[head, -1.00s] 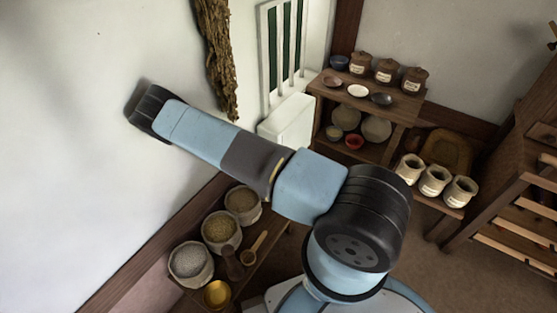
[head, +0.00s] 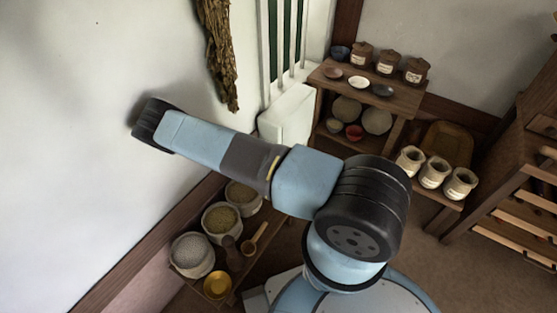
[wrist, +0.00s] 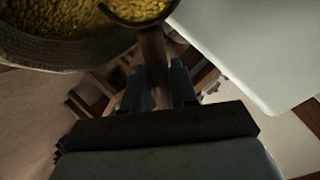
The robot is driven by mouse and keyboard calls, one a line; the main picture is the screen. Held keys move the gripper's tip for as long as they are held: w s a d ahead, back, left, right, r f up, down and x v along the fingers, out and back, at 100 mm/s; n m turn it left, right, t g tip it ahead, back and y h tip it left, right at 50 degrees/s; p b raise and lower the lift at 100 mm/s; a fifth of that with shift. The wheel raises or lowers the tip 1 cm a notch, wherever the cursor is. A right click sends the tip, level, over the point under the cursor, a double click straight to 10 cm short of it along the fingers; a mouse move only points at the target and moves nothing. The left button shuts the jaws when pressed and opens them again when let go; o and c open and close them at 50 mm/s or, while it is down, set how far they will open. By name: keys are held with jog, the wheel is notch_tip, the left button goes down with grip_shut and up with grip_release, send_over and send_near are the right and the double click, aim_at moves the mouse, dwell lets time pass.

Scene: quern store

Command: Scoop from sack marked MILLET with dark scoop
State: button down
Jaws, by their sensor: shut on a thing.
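My gripper (wrist: 157,88) is shut on the brown handle of a dark scoop (wrist: 153,50) in the wrist view. The scoop's round bowl is at the top edge and partly cut off, with yellow grain showing inside its rim. Behind it is a pale cloth sack (wrist: 75,55) of yellow grain; I cannot tell whether scoop and grain touch. In the head view, sacks stand on a low bench at lower left: grey-white grain (head: 192,268), yellowish grain (head: 222,233) and brownish grain (head: 240,208). No MILLET mark is readable. My gripper does not show in the head view.
A light wooden scoop (head: 254,240) and a yellow bowl (head: 217,285) are by the bench sacks. A shelf (head: 400,101) holds bowls and labelled jars. Several small labelled pots (head: 433,176) stand at right. A dried bundle (head: 218,55) hangs on the wall near my arm.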

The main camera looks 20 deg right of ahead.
jog(key=shift+w+d+f+g+y, duration=0.1)
jog(key=shift+f+g+y, duration=0.35)
jog(key=shift+y, duration=0.35)
jog(key=shift+d+f+g+y, duration=0.1)
jog(key=shift+f+g+y, duration=0.1)
jog(key=shift+g+y, duration=0.5)
jog(key=shift+w+d+r+g+y, duration=0.2)
jog(key=shift+d+r+g+y, duration=0.1)
jog(key=shift+r+g+y, duration=0.75)
jog(key=shift+w+d+r+g+y, duration=0.3)
jog(key=shift+r+g+y, duration=0.25)
jog(key=shift+y, duration=0.85)
jog(key=shift+w+d+r+g+y, duration=0.15)
jog(key=shift+d+r+g+y, duration=0.15)
jog(key=shift+r+g+y, duration=0.75)
jog(key=shift+f+t, duration=0.1)
jog(key=shift+t, duration=0.2)
